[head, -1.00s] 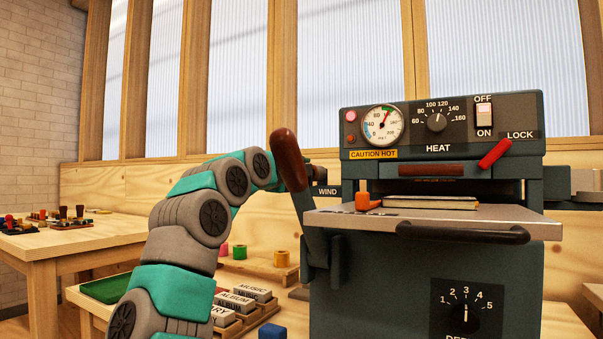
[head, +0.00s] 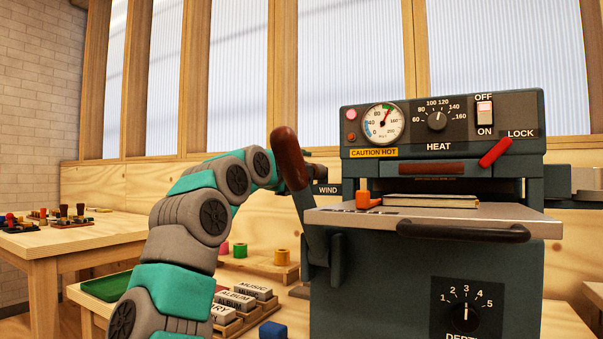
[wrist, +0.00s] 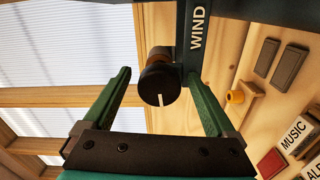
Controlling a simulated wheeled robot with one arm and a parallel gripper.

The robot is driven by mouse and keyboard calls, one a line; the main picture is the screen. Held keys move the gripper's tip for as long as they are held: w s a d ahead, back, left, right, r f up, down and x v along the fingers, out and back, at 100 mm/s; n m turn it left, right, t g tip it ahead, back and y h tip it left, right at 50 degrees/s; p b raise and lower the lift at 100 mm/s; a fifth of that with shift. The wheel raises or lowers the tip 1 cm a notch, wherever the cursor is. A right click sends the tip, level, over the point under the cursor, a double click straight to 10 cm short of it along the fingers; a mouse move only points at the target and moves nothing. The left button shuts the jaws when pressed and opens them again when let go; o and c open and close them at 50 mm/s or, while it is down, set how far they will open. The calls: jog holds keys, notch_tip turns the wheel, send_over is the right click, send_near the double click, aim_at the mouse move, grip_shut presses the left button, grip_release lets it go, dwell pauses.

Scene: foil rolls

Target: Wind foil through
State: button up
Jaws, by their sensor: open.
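In the wrist view my gripper (wrist: 159,74) is open, with one green finger on each side of a dark round knob (wrist: 158,86). The knob has a white line on its face. I cannot tell whether either finger touches it. The WIND label (wrist: 197,28) is on the machine beside it, and also shows in the head view (head: 327,190). The dark green foil press (head: 385,285) fills the right of the head view. There, its brown-handled lever (head: 288,157) hides my gripper and the knob. No foil strip is clearly visible.
A book (head: 432,201) and an orange piece (head: 367,201) lie on the press's metal table (head: 520,219). A red LOCK lever (head: 495,152) is above. Type blocks (head: 237,300), a blue cube (head: 272,331) and coloured rolls (head: 240,250) are on the bench left of the press.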

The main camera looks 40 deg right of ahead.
dwell(0.4)
jog(key=n+b, duration=0.1)
jog(key=n, duration=0.4)
jog(key=shift+n, duration=0.4)
jog(key=n, duration=0.2)
jog(key=shift+r+n+b, duration=0.1)
jog(key=shift+n+b, duration=0.2)
jog(key=n, duration=0.2)
jog(key=shift+d+n+b, duration=0.1)
jog(key=shift+n+b, duration=0.2)
jog(key=shift+b, duration=0.1)
jog(key=n+b, duration=0.1)
jog(key=n, duration=0.4)
jog(key=shift+w+r, duration=0.15)
jog(key=n, duration=0.3)
jog(key=shift+r+n, duration=0.1)
jog(key=shift+n, duration=0.3)
jog(key=b+v, duration=0.2)
jog(key=v, duration=0.6)
jog(key=s+a+r+n+t+h, duration=0.1)
jog(key=a+r+n+t+h, duration=0.1)
jog(key=r, duration=0.5)
jog(key=s+a+r+n+t+h+p, duration=0.1)
jog(key=s+a+r+n+t+h, duration=0.1)
jog(key=a+r+n, duration=0.2)
jog(key=s+a+r+n+t+h+p, duration=0.1)
jog(key=s+a+r+n+t+h, duration=0.1)
jog(key=a+r, duration=0.4)
notch_tip(320, 180, up, 5)
jog(key=shift+n, duration=0.5)
